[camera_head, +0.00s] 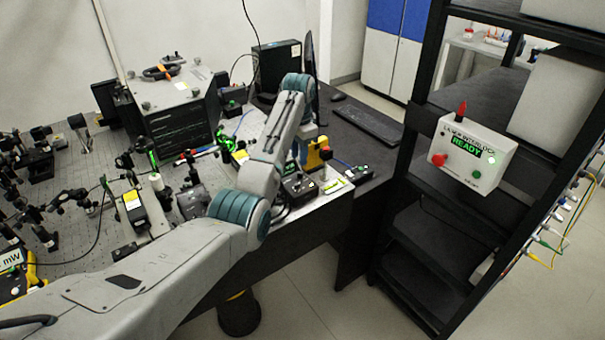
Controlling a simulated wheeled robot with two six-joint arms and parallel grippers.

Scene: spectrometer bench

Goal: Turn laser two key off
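My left arm reaches in from the lower left across the bench, and its wrist bends down near the bench's right end. My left gripper (302,160) is low beside a yellow block with a red part (317,153), mostly hidden by my own arm. Its fingers are too small and covered to tell whether they are open or touch anything. A small black control box (298,188) with knobs sits just below the gripper. I cannot read which box belongs to laser two, and no key shows clearly. My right gripper is out of view.
The optical bench (70,230) holds several mounts and cables at left. A large instrument case (180,105) stands at the back. A black rack (415,215) at right carries a white interlock box (473,155) reading READY. A keyboard (368,125) lies behind my wrist. Floor is open between bench and rack.

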